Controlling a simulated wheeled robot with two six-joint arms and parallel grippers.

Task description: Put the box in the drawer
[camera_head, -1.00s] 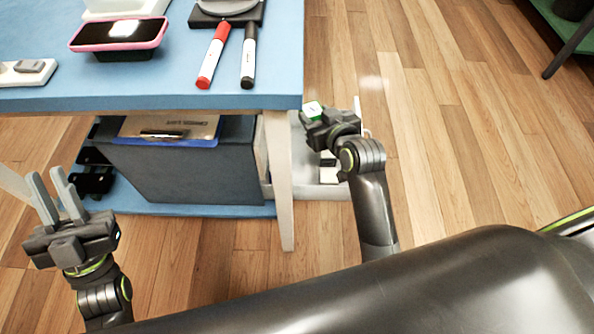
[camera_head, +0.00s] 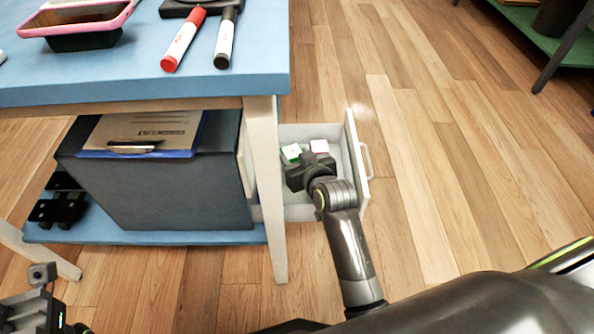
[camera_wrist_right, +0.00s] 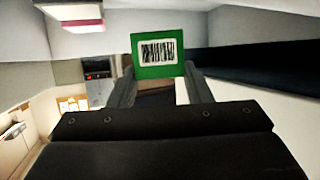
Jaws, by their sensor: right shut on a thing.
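The green-and-white box (camera_head: 291,153) is between the fingers of my right gripper (camera_head: 297,165), which is shut on it. In the right wrist view the box (camera_wrist_right: 158,70) shows a green face with a barcode label, held at the fingertips. The white drawer (camera_head: 356,150) is pulled open beside the table leg. In the head view the box and gripper appear over or inside the drawer; their height above its floor is unclear. My left gripper (camera_head: 42,273) shows only partly at the bottom left, and its jaw opening cannot be made out.
A pink-and-white box (camera_head: 319,147) is in the drawer, close to the held one. The table leg (camera_head: 268,200) stands just left of the drawer. A dark case with a clipboard (camera_head: 145,135) is on the lower shelf.

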